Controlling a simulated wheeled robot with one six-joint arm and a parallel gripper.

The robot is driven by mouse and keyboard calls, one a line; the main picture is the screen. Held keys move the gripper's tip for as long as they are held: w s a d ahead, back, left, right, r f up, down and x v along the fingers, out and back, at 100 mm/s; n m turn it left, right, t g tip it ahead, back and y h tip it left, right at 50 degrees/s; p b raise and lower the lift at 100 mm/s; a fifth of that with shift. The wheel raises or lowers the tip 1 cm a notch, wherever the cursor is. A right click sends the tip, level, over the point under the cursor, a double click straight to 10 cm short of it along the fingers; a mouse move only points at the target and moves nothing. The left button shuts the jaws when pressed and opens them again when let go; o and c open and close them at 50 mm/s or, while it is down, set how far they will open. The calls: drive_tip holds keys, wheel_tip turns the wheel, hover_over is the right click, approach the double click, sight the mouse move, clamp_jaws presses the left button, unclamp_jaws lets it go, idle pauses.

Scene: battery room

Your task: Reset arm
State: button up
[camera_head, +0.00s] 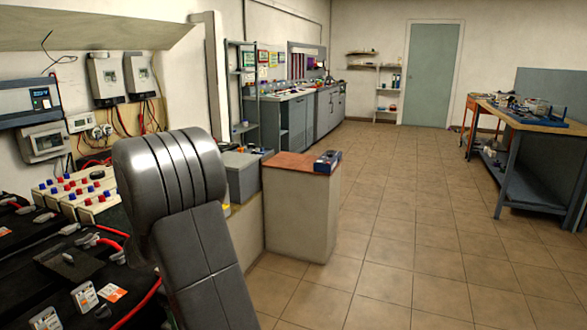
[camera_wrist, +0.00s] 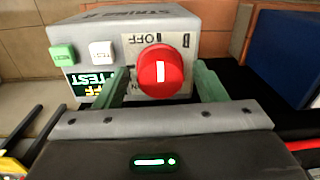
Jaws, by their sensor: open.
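In the wrist view my gripper (camera_wrist: 161,82) is open, with one green finger on each side of a red rotary knob (camera_wrist: 160,72). I cannot tell whether either finger touches the knob. The knob's white mark stands upright in the picture. The knob sits on a grey switch box (camera_wrist: 205,42) with upside-down lettering, "OFF" above the knob and a partly hidden "ON" at lower left. A green button (camera_wrist: 63,54), a white button (camera_wrist: 102,51) and a small lit display (camera_wrist: 88,83) are to the left. In the head view my bent grey arm fills the left foreground; its gripper is hidden.
Batteries (camera_head: 60,265) with red cables lie at left, below wall-mounted inverters (camera_head: 107,78). A wood-topped counter (camera_head: 300,165) stands just right of my arm. A workbench (camera_head: 530,118) is at the far right. The tiled floor (camera_head: 420,220) between is clear toward a door (camera_head: 432,75).

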drive_tip(key=shift+n, duration=0.8)
drive_tip(key=shift+d+b, duration=0.1)
drive_tip(key=shift+b, duration=0.2)
